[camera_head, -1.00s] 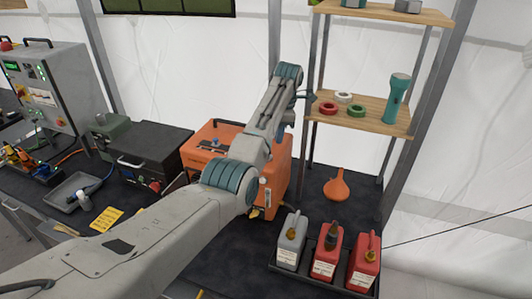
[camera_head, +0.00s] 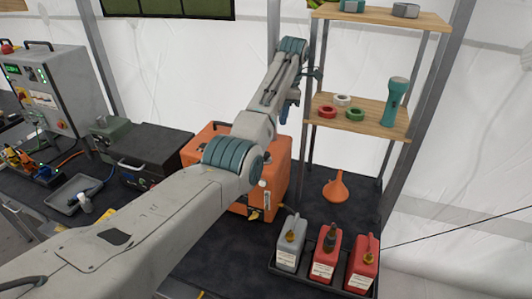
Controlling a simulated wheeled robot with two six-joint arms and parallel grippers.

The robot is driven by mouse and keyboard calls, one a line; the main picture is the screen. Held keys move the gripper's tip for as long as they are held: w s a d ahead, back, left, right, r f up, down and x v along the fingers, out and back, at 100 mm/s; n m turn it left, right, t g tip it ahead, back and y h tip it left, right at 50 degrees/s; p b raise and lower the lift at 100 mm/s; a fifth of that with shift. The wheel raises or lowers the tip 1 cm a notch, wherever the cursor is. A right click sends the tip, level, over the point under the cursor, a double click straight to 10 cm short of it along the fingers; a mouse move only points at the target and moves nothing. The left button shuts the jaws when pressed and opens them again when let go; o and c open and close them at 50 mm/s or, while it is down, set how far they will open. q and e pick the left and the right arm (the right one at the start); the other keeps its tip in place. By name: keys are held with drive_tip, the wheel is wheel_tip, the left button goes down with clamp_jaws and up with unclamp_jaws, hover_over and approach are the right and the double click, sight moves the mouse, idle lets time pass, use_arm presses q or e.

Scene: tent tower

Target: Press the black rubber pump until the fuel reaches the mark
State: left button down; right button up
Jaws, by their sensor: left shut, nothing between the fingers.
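An orange generator (camera_head: 279,172) stands on the dark table, partly covered by my left arm. My left gripper (camera_head: 285,112) hangs down just behind my forearm, above the generator's right part. Little of it shows, and it is shut and empty, apart from the generator. I cannot make out the black rubber pump or the fuel mark. Part of the generator's top and front is hidden behind my arm. My right gripper is not in view.
A wooden shelf (camera_head: 372,122) with tape rolls and a teal flashlight stands right of my gripper. Below are an orange funnel (camera_head: 335,189) and a tray with a grey can (camera_head: 289,244) and two red cans (camera_head: 327,256). A black case (camera_head: 150,152) stands left.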

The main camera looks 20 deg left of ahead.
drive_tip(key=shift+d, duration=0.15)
use_arm(q)
drive_tip(key=a+f+m, duration=0.1)
drive_tip(key=m, duration=1.1)
drive_tip(key=s+a+f+m, duration=0.1)
drive_tip(key=m, duration=1.1)
drive_tip(key=s+a+m, duration=0.1)
drive_tip(key=m, duration=1.1)
drive_tip(key=shift+a+f, duration=0.1)
drive_tip(key=shift+f, duration=0.3)
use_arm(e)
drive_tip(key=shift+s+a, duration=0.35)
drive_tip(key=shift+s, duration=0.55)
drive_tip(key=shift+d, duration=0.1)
